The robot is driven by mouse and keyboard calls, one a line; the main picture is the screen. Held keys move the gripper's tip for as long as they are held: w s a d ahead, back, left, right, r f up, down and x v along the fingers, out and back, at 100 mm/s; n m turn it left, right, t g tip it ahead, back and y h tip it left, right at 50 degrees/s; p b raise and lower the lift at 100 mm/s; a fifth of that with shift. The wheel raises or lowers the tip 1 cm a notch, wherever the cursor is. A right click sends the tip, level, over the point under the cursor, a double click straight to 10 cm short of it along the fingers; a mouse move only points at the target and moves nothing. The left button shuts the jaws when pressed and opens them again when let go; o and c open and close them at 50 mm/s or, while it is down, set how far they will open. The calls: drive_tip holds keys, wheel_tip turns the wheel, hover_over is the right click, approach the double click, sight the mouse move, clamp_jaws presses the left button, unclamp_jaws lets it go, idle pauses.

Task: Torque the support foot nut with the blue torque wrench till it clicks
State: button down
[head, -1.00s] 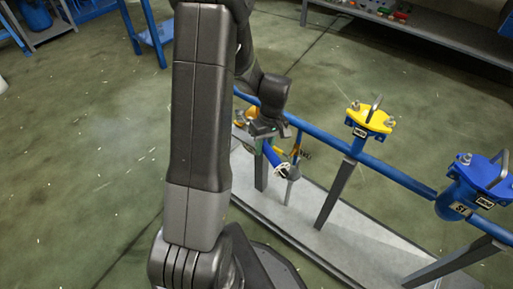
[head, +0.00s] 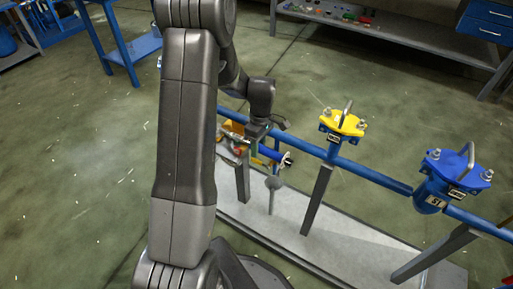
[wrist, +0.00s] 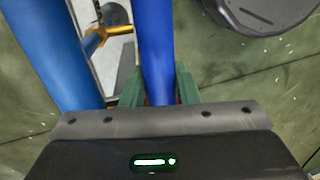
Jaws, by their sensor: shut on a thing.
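My gripper (wrist: 157,92) is shut on the blue torque wrench (wrist: 155,45), whose blue handle runs up between the green fingers in the wrist view. In the head view the blue wrench (head: 270,154) sticks out to the right below my wrist, beside the blue pipe. A support with a round foot (head: 274,183) stands just under the wrench, on a thin rod. The support foot nut is too small to make out. I cannot tell whether the wrench head touches anything.
A blue pipe (head: 373,174) runs across on grey posts above a pale base plate (head: 320,240). A yellow flanged cap (head: 342,123) and a blue flanged cap (head: 458,168) sit on it. A grey shelf bench (head: 400,35) stands at the back.

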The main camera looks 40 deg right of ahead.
drive_tip(key=shift+a, duration=0.1)
drive_tip(key=shift+s+a+m, duration=0.2)
drive_tip(key=shift+a+m, duration=0.35)
drive_tip(key=shift+a, duration=0.2)
drive_tip(key=shift+s+a+m, duration=0.2)
drive_tip(key=shift+a+m, duration=0.35)
drive_tip(key=shift+a, duration=0.2)
drive_tip(key=shift+s+a+m+t, duration=0.1)
drive_tip(key=shift+a+m+t, duration=0.2)
drive_tip(key=shift+a+m, duration=0.7)
drive_tip(key=shift+n, duration=0.3)
drive_tip(key=shift+d, duration=0.2)
drive_tip(key=shift+r, duration=0.15)
